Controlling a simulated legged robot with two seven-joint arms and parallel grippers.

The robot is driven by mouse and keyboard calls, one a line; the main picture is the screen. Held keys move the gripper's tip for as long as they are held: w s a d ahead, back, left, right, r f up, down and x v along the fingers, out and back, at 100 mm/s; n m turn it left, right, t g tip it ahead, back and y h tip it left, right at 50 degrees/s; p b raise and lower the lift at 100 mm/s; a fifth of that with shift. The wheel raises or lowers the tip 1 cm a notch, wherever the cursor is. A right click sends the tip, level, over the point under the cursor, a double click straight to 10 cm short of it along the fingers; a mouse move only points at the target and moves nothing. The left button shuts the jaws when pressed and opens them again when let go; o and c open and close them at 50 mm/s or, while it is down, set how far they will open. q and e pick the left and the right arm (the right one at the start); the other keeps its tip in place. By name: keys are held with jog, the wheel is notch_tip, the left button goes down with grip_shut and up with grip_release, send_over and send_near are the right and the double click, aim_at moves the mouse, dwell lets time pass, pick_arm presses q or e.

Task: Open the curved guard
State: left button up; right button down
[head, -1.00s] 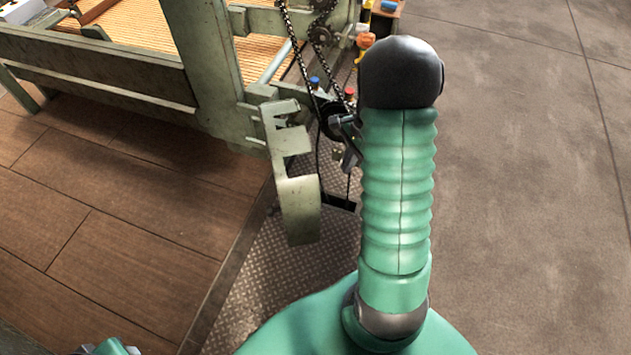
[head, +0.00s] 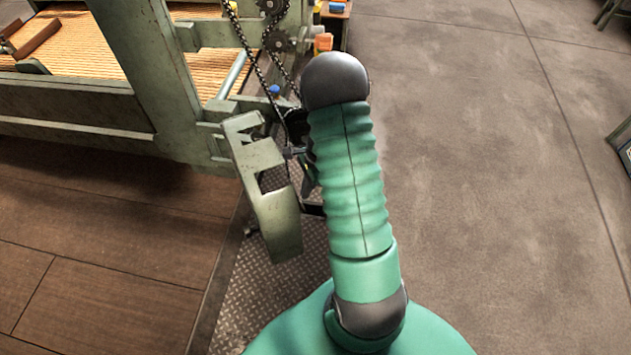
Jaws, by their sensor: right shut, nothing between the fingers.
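The curved guard (head: 276,222) is a worn pale-green metal plate with a cut-out. It stands out from the side of the green machine frame (head: 160,90), left of my right arm in the head view. Its lower part bends down over the metal tread plate. My right gripper (head: 304,162) is small and dark, just right of the guard, and partly hidden behind my green forearm. It is shut with nothing in it. I cannot tell whether it touches the guard. My left gripper is not in view.
A drive chain (head: 245,45) and sprockets (head: 277,40) are exposed above the guard. A blue knob (head: 274,90) is close by. A tread plate (head: 265,290) lies below. Wooden flooring is at left, and open concrete floor (head: 490,170) is at right.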

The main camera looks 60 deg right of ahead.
jog(key=shift+w+a+r, duration=0.1)
jog(key=shift+w+a, duration=0.15)
jog(key=shift+a, duration=0.35)
jog(key=w+a+m+p, duration=0.3)
jog(key=w+a+p, duration=0.3)
jog(key=a, duration=0.6)
jog(key=w+a+m+t+h+p, duration=0.1)
jog(key=w+a+m+p, duration=0.2)
jog(key=w+a+p, duration=0.3)
jog(key=w+a, duration=0.4)
jog(key=a, duration=0.2)
jog(key=shift+a, duration=0.35)
jog(key=shift+w+r, duration=0.1)
